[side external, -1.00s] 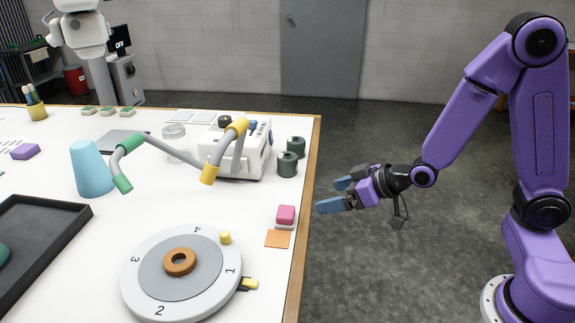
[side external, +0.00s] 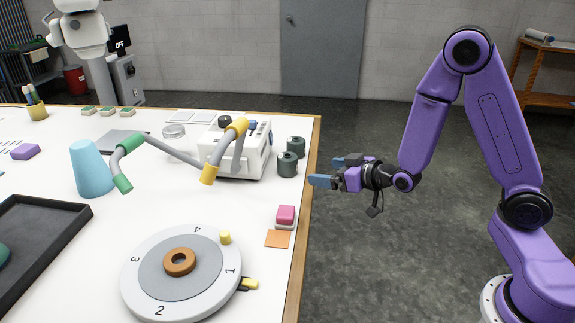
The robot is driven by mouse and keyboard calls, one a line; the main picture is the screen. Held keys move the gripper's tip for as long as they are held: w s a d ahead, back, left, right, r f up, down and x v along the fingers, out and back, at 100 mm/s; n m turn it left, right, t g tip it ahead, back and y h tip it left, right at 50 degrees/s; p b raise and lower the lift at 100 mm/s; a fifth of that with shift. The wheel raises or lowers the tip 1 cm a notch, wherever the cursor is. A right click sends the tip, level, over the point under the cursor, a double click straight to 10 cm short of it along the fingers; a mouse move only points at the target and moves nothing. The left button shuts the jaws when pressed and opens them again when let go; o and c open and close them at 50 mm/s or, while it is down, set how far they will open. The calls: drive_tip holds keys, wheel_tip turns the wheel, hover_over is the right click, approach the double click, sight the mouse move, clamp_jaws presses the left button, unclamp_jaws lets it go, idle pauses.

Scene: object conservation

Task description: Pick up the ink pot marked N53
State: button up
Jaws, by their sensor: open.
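Two dark green-grey ink pots stand upright near the right edge of the table, beside the white machine. The nearer pot (side external: 287,165) is in front and slightly left of the farther pot (side external: 296,148). No N53 mark can be read on either, so I cannot tell which one it is. My gripper (side external: 328,171) is open and empty, with blue-grey fingers pointing left. In the picture it is just right of the nearer pot, by the table's wooden edge, and apart from both pots.
A pink block (side external: 285,215) and orange square (side external: 277,239) lie nearer along the edge. A numbered turntable (side external: 205,297) is at the front.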

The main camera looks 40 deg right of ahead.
sight(296, 166)
drive_tip(key=x, duration=0.8)
drive_tip(key=shift+w+a+f, duration=0.1)
drive_tip(key=shift+w+f, duration=0.05)
drive_tip(key=shift+w, duration=0.2)
drive_tip(key=shift+d+x, duration=0.2)
drive_tip(key=shift+x, duration=1.15)
drive_tip(key=shift+d+x, duration=0.15)
drive_tip(key=shift+x, duration=1.2)
drive_tip(key=shift+w, duration=0.1)
drive_tip(key=shift+r, duration=0.2)
drive_tip(key=c, duration=1.2)
